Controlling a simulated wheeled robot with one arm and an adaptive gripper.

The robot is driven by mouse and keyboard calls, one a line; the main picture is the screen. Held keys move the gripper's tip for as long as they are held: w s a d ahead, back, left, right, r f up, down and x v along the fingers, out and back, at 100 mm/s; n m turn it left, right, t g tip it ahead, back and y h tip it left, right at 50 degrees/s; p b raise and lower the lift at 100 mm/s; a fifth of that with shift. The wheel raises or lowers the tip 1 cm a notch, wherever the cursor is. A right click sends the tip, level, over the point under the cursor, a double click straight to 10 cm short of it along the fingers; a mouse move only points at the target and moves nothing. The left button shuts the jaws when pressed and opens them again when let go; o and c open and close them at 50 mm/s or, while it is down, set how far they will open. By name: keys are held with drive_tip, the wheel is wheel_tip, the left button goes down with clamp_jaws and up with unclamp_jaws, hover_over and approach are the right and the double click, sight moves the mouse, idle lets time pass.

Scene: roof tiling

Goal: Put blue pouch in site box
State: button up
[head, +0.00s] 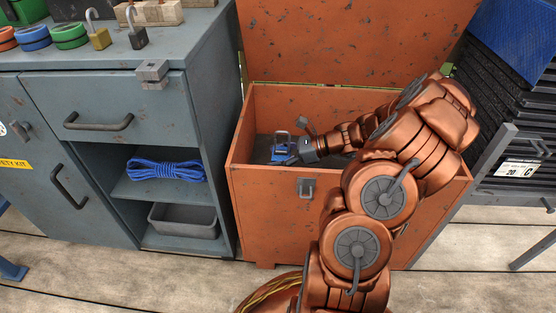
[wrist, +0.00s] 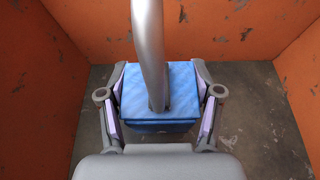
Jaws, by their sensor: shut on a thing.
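The blue pouch (wrist: 180,80) is between the two fingers of my gripper (wrist: 158,108), which is shut on its sides. A grey curved bar, perhaps a handle, rises from the pouch top. In the head view the pouch (head: 279,156) and my gripper (head: 292,151) are inside the orange site box (head: 270,205), below its front rim. The box lid (head: 340,40) stands open at the back. Whether the pouch touches the box floor cannot be told. My arm hides the right part of the box.
A grey cabinet (head: 215,130) stands close on the left, with a blue rope coil (head: 165,170) and a grey tray (head: 183,220) on its shelves. Padlocks and coloured rings lie on top. A rack of dark panels (head: 500,110) stands on the right. The box floor (wrist: 255,95) around the pouch looks clear.

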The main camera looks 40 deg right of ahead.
drive_tip(key=shift+f, duration=0.1)
drive_tip(key=o, duration=1.5)
drive_tip(key=shift+f, duration=0.1)
drive_tip(key=p+v, duration=0.5)
drive_tip(key=v, duration=0.7)
drive_tip(key=shift+d, duration=0.1)
drive_tip(key=shift+w+r, duration=0.1)
drive_tip(key=shift+r, duration=0.1)
